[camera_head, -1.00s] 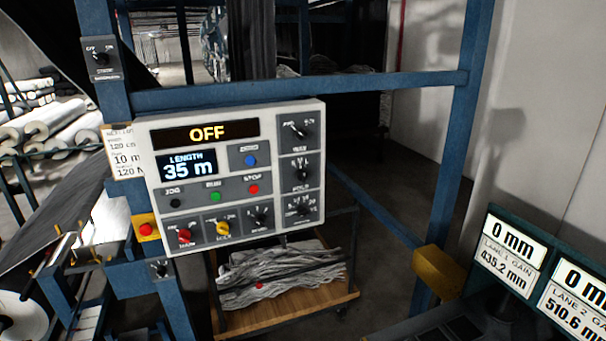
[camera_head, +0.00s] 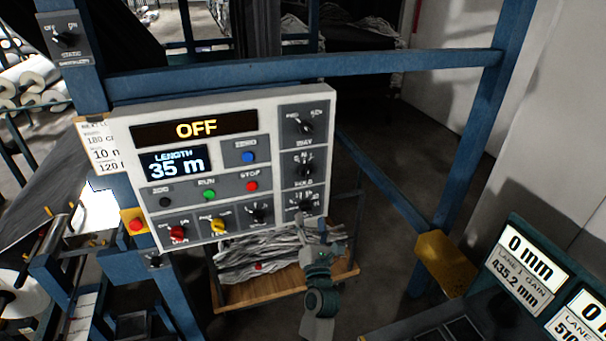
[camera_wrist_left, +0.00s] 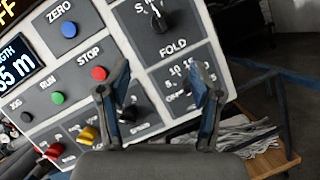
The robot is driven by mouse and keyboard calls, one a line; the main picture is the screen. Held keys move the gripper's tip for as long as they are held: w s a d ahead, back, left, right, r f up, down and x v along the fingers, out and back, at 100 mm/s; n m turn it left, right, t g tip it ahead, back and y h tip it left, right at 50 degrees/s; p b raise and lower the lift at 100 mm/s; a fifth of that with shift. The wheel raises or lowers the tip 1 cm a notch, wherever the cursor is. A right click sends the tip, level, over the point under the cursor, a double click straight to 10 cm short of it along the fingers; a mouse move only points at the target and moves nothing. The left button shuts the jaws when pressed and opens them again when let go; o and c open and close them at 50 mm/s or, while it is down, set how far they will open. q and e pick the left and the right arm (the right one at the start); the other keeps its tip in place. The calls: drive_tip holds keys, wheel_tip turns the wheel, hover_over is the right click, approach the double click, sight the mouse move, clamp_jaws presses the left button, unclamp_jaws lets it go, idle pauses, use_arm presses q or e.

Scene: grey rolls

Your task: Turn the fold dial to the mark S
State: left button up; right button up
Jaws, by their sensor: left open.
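The fold dial (camera_head: 304,165) is the black knob in the middle of the control panel's right column. In the left wrist view the fold dial (camera_wrist_left: 158,20) is at the top, above the word FOLD, with S and M printed at its upper left. Its pale pointer line points roughly upward; the exact mark is hard to tell. My left gripper (camera_head: 316,236) is in front of the panel's lower right corner, below the fold dial. In the left wrist view my left gripper (camera_wrist_left: 160,72) is open and empty, its fingers apart below the dial. My right gripper is not in view.
The panel (camera_head: 327,130) also carries the upper-right dial (camera_head: 305,125), a lower numbered dial (camera_head: 305,204), and blue, green and red buttons. Its display (camera_head: 195,130) reads OFF. A blue frame (camera_head: 400,65) surrounds it. A wooden cart (camera_head: 245,297) with grey cloth stands below.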

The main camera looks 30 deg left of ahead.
use_arm(q)
drive_tip(key=p, duration=0.1)
approach(307, 178)
drive_tip(key=w+r, duration=0.2)
drive_tip(key=w, duration=0.1)
drive_tip(key=w+a, duration=0.1)
drive_tip(key=a, duration=0.1)
drive_tip(key=w+a, duration=0.2)
drive_tip(key=w+a+r, duration=0.1)
drive_tip(key=a, duration=0.2)
drive_tip(key=shift+w+p, duration=0.35)
drive_tip(key=shift+w+d+r, duration=0.1)
drive_tip(key=shift+d+r, duration=0.15)
drive_tip(key=shift+d, duration=0.65)
drive_tip(key=c, duration=0.3)
drive_tip(key=shift+d+r, duration=0.1)
drive_tip(key=c, duration=0.5)
drive_tip(key=shift+s, duration=0.2)
drive_tip(key=c, duration=0.3)
drive_tip(key=shift+s+a, duration=0.1)
drive_tip(key=shift+a, duration=0.35)
drive_tip(key=shift+c, duration=0.3)
drive_tip(key=shift+f, duration=0.2)
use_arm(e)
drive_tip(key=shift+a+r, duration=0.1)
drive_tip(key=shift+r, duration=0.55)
